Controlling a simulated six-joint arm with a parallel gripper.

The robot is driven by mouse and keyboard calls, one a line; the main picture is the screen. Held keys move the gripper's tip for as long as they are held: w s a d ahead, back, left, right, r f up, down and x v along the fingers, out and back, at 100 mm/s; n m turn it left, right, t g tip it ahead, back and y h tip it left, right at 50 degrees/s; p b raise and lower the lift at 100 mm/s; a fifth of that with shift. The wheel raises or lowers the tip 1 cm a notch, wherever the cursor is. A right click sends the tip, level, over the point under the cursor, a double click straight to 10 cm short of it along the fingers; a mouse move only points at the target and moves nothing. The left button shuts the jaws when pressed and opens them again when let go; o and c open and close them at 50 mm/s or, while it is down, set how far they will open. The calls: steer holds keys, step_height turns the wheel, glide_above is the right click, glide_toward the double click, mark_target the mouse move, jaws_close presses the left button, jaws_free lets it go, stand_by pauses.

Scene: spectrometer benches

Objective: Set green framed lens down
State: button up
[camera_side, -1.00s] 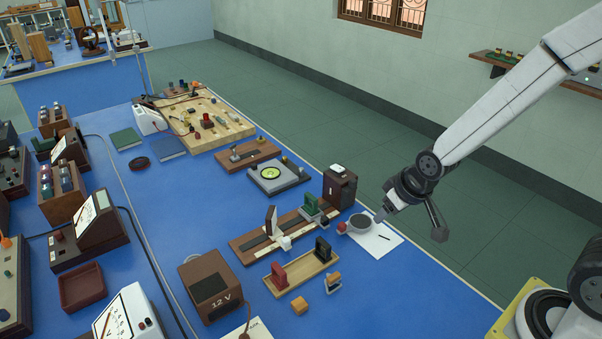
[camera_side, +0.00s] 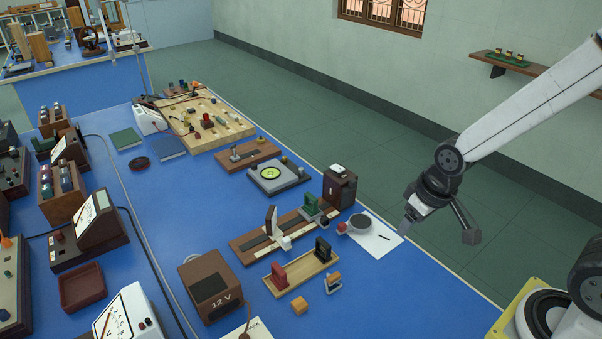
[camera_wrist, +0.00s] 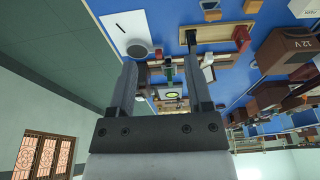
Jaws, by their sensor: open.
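The green framed lens (camera_side: 311,204) stands upright on the wooden optical bench (camera_side: 262,248), near its right end beside a dark lamp box (camera_side: 339,187). In the wrist view a small green piece (camera_wrist: 168,74) shows between the fingers, far beyond them; it is probably this lens. My gripper (camera_side: 406,226) is open and empty, above the right edge of the white paper, clear of the bench and the lens. Its two spread fingers also show in the wrist view (camera_wrist: 160,62). A white screen (camera_side: 271,219) stands at the middle of the bench.
A wooden tray (camera_side: 312,271) in front of the bench holds a red framed lens (camera_side: 279,276) and a black one (camera_side: 322,250). A grey disc (camera_side: 360,222) sits on the paper (camera_side: 384,243). A 12 V box (camera_side: 212,286) stands left.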

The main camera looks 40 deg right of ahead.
steer(key=w+f, duration=0.2)
steer(key=w, duration=1.5)
glide_above(311, 196)
steer(key=s, duration=0.2)
steer(key=shift+g, duration=0.4)
step_height(311, 196, down, 7)
steer(key=shift+d+r, duration=0.1)
steer(key=shift+d, duration=0.05)
steer(key=shift+w+f, duration=0.35)
steer(key=shift+w, duration=0.15)
steer(key=shift+f, duration=0.15)
steer(key=shift+w+f, duration=0.2)
steer(key=shift+f, duration=0.95)
steer(key=shift+w+f, duration=0.25)
steer(key=shift+f, duration=1.05)
steer(key=shift+w+f, duration=0.2)
steer(key=shift+f, duration=1.05)
